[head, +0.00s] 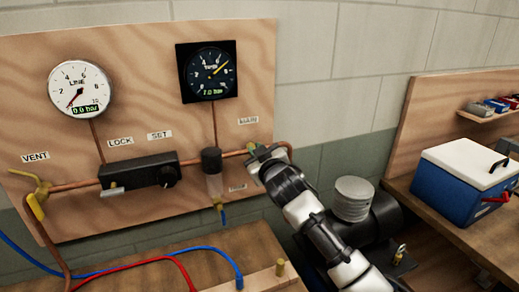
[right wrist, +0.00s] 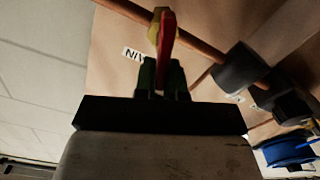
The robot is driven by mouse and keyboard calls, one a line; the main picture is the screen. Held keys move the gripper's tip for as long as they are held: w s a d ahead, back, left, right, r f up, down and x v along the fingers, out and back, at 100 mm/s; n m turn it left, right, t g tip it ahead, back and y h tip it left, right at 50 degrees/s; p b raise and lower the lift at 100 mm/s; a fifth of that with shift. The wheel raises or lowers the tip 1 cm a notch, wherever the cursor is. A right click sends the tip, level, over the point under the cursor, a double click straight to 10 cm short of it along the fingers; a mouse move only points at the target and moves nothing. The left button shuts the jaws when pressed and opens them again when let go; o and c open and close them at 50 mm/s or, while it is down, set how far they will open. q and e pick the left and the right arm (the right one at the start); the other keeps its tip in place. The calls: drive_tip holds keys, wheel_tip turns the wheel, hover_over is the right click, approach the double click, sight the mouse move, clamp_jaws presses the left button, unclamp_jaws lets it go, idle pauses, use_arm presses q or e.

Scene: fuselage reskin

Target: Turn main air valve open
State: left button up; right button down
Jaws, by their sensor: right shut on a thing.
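The main air valve sits on the copper pipe at the right end of the wooden panel and is mostly hidden by my right gripper (head: 257,158) in the head view. In the right wrist view the valve has a brass-yellow body (right wrist: 154,32) and a red lever (right wrist: 167,38). My right gripper (right wrist: 163,75) is shut on the red lever, its green fingers on either side. The white LINE gauge (head: 80,89) shows 0.0 bar. My left gripper is not in view.
A yellow-handled vent valve (head: 38,200) is at the panel's left. A black regulator (head: 139,173) and a filter bowl (head: 214,175) sit along the pipe. Red and blue hoses (head: 205,249) cross the bench below. A blue-and-white cooler box (head: 465,178) stands at right.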

drive_tip(key=n, duration=0.3)
drive_tip(key=a+f+n+p, duration=0.1)
drive_tip(key=n, duration=0.2)
drive_tip(key=n+p, duration=0.1)
drive_tip(key=n, duration=0.3)
drive_tip(key=shift+s+a+f, duration=0.25)
drive_tip(key=shift+s+f, duration=0.1)
drive_tip(key=shift+f, duration=0.05)
drive_tip(key=shift+f+n+p, duration=0.15)
drive_tip(key=shift+f+n, duration=0.1)
drive_tip(key=shift+n, duration=0.6)
drive_tip(key=shift+f+n+p, duration=0.15)
drive_tip(key=shift+f+n, duration=0.05)
drive_tip(key=shift+n, duration=0.65)
drive_tip(key=c, duration=1.2)
unclamp_jaws()
drive_tip(key=shift+a, duration=0.1)
